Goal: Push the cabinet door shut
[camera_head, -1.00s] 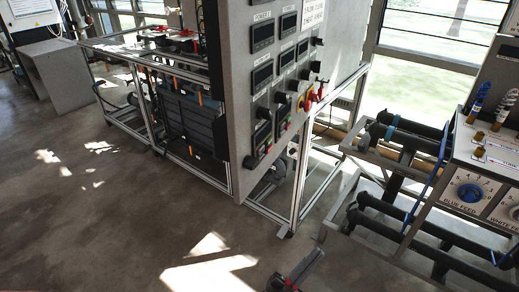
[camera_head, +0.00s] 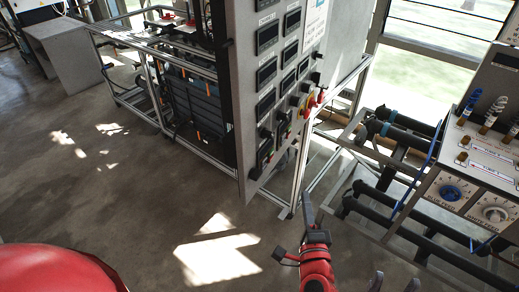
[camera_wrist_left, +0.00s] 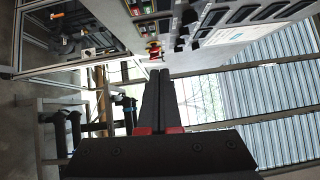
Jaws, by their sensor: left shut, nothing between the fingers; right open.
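The cabinet door (camera_head: 248,100) is a tall grey panel with several dark displays, knobs and a red handle-like part. It stands at an angle on the metal frame, with a dark strip along its left edge; how far it is open I cannot tell. In the left wrist view the panel (camera_wrist_left: 215,15) shows at the top. My left gripper (camera_head: 308,205) is shut and empty, in front of and below the panel's lower right, apparently apart from it. Its fingers also show in the left wrist view (camera_wrist_left: 160,100). My right gripper (camera_head: 394,284) is open at the bottom edge, only its fingertips visible.
A frame with black pipes (camera_head: 400,190) and a control box with blue and white dials (camera_head: 480,190) stand at the right. An aluminium frame with dark equipment (camera_head: 190,95) stands behind the panel at left. The floor (camera_head: 100,200) at front left is clear.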

